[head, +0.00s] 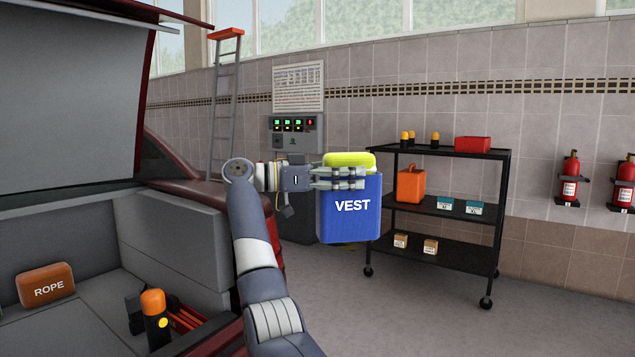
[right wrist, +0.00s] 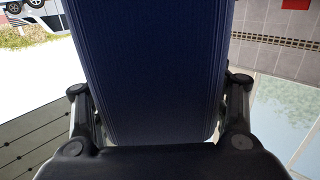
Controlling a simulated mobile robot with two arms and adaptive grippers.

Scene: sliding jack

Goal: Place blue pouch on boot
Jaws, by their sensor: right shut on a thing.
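The blue pouch (head: 348,226), marked VEST, is held up in the air right of the open car boot (head: 171,241). A yellow-green edge shows at its top. My right gripper (head: 338,178) is shut on the blue pouch, its fingers across the upper part. In the right wrist view the dark blue pouch (right wrist: 145,70) fills the middle between the two fingers (right wrist: 160,110). The boot is open, with a grey lining. My left gripper is not in view.
In the boot lie an orange ROPE pouch (head: 46,284) and a black torch with an orange top (head: 155,318) beside red items. A black shelf cart (head: 445,206) stands behind the pouch. A ladder (head: 224,110) leans at the wall. Bare boot floor shows between the ROPE pouch and torch.

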